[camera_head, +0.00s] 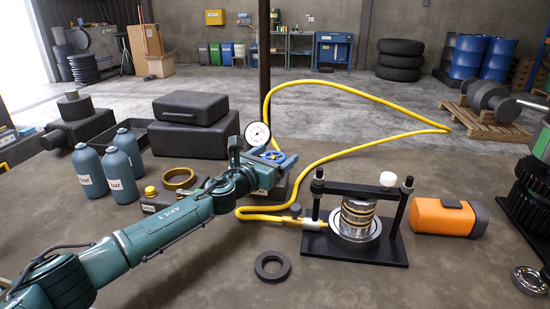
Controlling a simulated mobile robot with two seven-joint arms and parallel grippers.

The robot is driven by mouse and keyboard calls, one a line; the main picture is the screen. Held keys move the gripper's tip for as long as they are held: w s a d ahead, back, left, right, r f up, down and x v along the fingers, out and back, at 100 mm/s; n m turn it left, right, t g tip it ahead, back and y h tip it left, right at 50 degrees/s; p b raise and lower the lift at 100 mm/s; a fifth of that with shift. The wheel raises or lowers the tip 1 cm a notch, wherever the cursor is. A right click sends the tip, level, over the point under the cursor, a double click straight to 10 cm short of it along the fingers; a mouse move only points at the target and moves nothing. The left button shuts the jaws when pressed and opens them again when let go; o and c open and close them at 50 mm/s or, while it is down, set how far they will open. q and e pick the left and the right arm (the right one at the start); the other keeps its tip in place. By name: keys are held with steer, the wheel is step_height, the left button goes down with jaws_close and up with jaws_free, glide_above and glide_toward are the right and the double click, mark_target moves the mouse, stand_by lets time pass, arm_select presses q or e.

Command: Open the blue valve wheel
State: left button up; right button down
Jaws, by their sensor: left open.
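The blue valve wheel (274,155) sits near the middle of the table, on a grey block from which the yellow hose (330,154) runs. A white-faced dial gauge (257,134) stands just behind it. My left arm comes in from the left, and my left gripper (265,164) is at the wheel's near side with its jaws open. The gripper hides part of the wheel and its block, and I cannot tell whether the fingers touch the rim. My right gripper is out of view.
A black press frame (359,249) holds a metal ring stack to the right, beside an orange case (444,216). A black ring (272,266) lies in front. Blue-grey bottles (118,170) and a dark case (190,108) stand left. A dark post rises behind the gauge.

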arm_select(q)
steer(key=shift+w+d, duration=0.15)
steer(key=shift+w, duration=0.1)
steer(key=shift+c, duration=0.2)
steer(key=c, duration=1)
steer(key=shift+o, duration=0.2)
